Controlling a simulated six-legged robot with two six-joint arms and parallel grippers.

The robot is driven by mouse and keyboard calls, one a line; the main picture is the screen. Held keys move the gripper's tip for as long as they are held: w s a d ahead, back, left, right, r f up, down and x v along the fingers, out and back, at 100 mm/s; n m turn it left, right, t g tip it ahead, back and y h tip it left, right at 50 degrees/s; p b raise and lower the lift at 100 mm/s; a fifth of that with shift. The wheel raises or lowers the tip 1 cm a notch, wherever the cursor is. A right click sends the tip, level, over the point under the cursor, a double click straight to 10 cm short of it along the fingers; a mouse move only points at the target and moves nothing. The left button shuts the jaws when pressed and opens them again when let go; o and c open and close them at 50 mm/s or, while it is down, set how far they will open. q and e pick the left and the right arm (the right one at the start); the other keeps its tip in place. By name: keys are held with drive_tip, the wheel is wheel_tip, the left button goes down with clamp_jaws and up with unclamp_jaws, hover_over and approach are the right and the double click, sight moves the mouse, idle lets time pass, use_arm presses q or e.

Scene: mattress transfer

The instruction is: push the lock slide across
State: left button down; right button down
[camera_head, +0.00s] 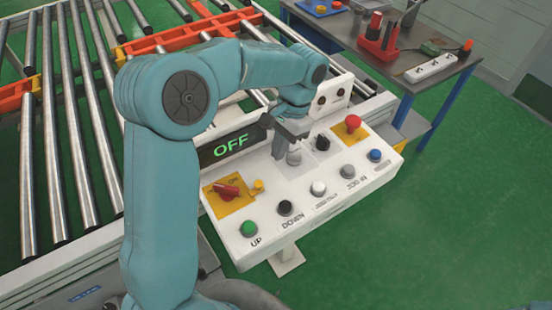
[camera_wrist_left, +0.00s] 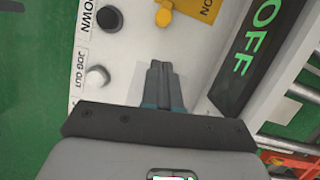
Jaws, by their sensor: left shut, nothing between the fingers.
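The lock slide appears to be the small yellow piece (camera_head: 256,186) beside the red rotary switch (camera_head: 226,191) on the white control panel (camera_head: 300,222). The yellow piece also shows at the top edge of the left wrist view (camera_wrist_left: 164,14), ahead of the fingertips and apart from them. My left gripper (camera_head: 293,158) is shut and empty, pointing down over the middle of the panel, to the right of the yellow piece. Its closed fingers show in the left wrist view (camera_wrist_left: 158,65). I cannot tell whether they touch the panel. My right gripper is not in view.
Green (camera_head: 248,229), black (camera_head: 284,208), white (camera_head: 318,187) and blue (camera_head: 374,156) buttons line the panel's front. A red mushroom button (camera_head: 353,122) is at the right. The display (camera_head: 230,146) reads OFF. Rollers (camera_head: 80,120) lie behind; a tool table (camera_head: 400,75) stands back right.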

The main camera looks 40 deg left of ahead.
sight(256, 188)
use_arm(q)
drive_tip(key=w+d+r+m+y, duration=0.1)
drive_tip(key=d+r+m, duration=0.3)
drive_tip(key=r, duration=0.1)
drive_tip(key=x, duration=0.5)
drive_tip(key=p+x, duration=0.1)
drive_tip(key=x, duration=0.2)
drive_tip(key=shift+w+a+f, duration=0.1)
drive_tip(key=shift+w+f, duration=0.15)
drive_tip(key=s+a, duration=0.1)
drive_tip(key=s+a+f+p, duration=0.1)
drive_tip(key=shift+s+f, duration=0.25)
drive_tip(key=shift+s, duration=0.05)
drive_tip(key=shift+s+a, duration=0.1)
drive_tip(key=shift+s, duration=0.4)
drive_tip(key=shift+f, duration=0.15)
drive_tip(key=shift+w, duration=0.1)
drive_tip(key=shift+a, duration=0.1)
